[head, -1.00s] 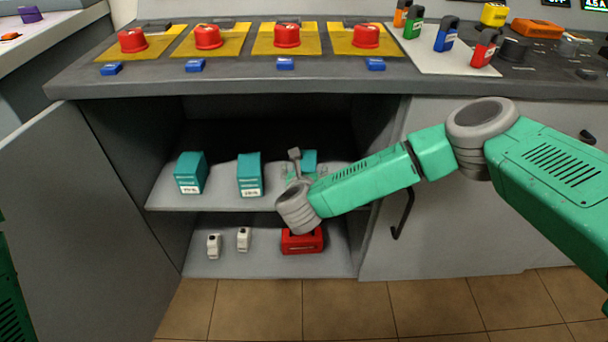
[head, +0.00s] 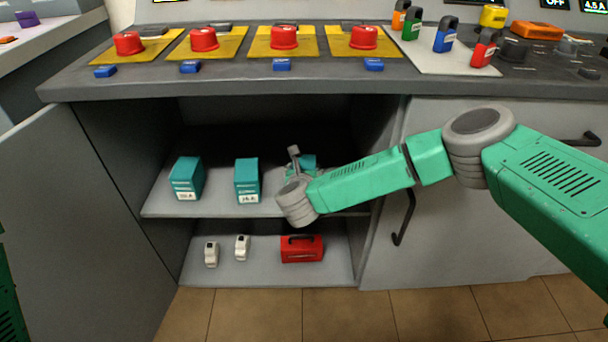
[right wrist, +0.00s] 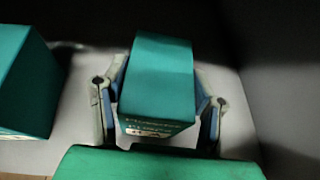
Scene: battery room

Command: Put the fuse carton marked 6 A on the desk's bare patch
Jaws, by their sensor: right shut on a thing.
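My right gripper (right wrist: 158,88) is shut on a teal fuse carton (right wrist: 160,75), with a finger on each side of it in the right wrist view. The carton's front label is too dark and blurred to read. In the head view this carton (head: 307,163) is mostly hidden behind my right wrist, at the right part of the cabinet's upper shelf (head: 218,209). I cannot tell whether it touches the shelf. Two more teal cartons, a left one (head: 186,178) and a middle one (head: 247,177), stand on that shelf. My left gripper is not in view.
The lower shelf holds a red toolbox (head: 301,250) and two small white items (head: 211,254). Above the open cabinet, a console (head: 230,86) overhangs, with red buttons and padlocks on a pale mat (head: 425,58). A cabinet door (head: 70,215) stands open at left. A pale surface (head: 60,38) lies upper left.

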